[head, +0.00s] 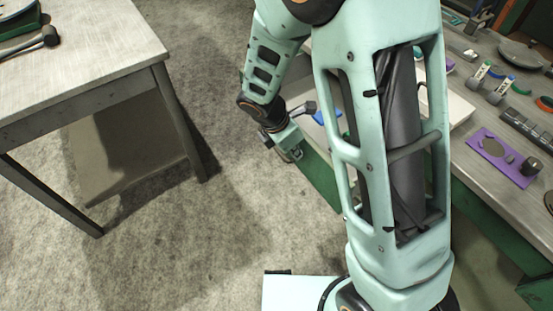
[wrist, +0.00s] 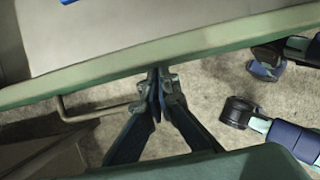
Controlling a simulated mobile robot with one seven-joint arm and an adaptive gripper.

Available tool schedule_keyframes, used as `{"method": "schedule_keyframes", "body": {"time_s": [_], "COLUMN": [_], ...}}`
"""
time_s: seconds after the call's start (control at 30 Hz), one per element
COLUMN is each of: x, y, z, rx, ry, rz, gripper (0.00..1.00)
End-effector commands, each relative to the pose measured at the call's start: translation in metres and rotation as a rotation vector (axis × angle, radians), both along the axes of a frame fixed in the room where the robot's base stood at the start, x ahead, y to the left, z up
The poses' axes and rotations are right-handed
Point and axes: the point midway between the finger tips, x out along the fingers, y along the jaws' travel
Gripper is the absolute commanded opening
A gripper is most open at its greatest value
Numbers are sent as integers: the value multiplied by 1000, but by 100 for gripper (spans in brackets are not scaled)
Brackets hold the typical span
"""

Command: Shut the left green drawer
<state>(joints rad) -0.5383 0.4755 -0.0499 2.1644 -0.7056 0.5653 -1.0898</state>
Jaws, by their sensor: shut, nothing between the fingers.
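The green drawer (head: 322,180) stands open, pulled out from the bench, mostly behind my arm in the head view. In the wrist view its pale green front edge (wrist: 215,45) crosses the picture, with the grey drawer floor (wrist: 130,25) beyond it. A metal bar handle (wrist: 95,112) sticks out from the front, left of my gripper (wrist: 158,78). My gripper is shut and empty, its tips at the outside of the drawer front; touching or just short, I cannot tell. It also shows in the head view (head: 296,154).
A workbench (head: 465,165) on the right holds a purple tray (head: 498,158) and several tools. A pale-topped table (head: 85,75) stands at the left. Grey carpet (head: 215,215) is free between them. A blue item (head: 328,117) shows by the drawer.

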Motion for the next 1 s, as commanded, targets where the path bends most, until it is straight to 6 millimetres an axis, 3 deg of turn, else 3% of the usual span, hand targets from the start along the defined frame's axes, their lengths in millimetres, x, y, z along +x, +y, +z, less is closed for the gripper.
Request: {"method": "schedule_keyframes", "body": {"time_s": [0.1, 0.6, 0.8, 1.0], "x": [20, 100, 123, 137], "y": [-31, -140, -170, -189], "z": [3, 4, 3, 2], "rx": [-2, -1, 1, 1], "ry": [1, -1, -1, -1], "rz": [-9, -5, -3, -1], "gripper": [0, 0, 0, 0]}}
